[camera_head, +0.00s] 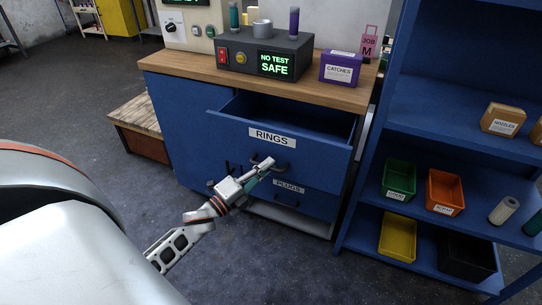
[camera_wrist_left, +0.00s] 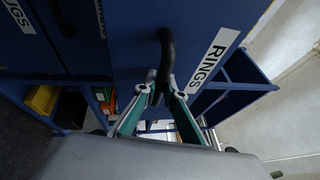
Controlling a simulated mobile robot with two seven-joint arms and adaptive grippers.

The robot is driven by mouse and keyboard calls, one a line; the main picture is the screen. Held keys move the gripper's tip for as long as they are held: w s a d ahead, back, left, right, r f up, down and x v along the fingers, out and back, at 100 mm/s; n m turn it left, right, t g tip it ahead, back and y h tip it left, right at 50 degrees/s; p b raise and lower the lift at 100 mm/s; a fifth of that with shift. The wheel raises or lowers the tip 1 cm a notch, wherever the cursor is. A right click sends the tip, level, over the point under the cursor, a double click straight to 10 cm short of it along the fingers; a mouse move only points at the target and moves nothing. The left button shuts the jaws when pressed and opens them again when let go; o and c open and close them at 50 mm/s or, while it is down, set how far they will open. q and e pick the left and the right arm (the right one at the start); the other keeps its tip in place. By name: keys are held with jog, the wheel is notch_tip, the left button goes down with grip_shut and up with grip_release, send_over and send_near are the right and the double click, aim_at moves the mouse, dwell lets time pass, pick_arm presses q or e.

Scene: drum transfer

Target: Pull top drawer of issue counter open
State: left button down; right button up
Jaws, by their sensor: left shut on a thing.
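The blue issue counter (camera_head: 190,125) has a wooden top. Its top drawer (camera_head: 318,153), labelled RINGS, stands open, and its empty-looking inside shows in the head view. My left gripper (camera_head: 266,166) is at the front of this drawer and shut on its dark handle (camera_head: 284,168). In the left wrist view the two fingers (camera_wrist_left: 157,92) close around the black curved handle (camera_wrist_left: 166,48), beside the RINGS label (camera_wrist_left: 212,62). The lower drawer (camera_head: 318,204), labelled PLUGS, is below and looks shut. My right gripper is not in view.
A dark tester box (camera_head: 240,62) reading NO TEST SAFE and a purple CATCHES box (camera_head: 341,69) stand on the countertop. A blue shelf unit (camera_head: 440,125) with coloured bins stands close at the right. The floor at the left is clear.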

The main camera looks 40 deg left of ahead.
pick_arm(q)
jog(key=s+d+p, duration=0.1)
jog(key=s+d, duration=0.1)
jog(key=s, duration=0.7)
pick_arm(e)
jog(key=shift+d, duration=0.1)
pick_arm(q)
jog(key=shift+s+d, duration=0.1)
jog(key=c, duration=2.1)
grip_release()
jog(key=shift+s, duration=0.1)
jog(key=v, duration=1.1)
jog(key=shift+s+f, duration=0.1)
jog(key=shift+s, duration=0.25)
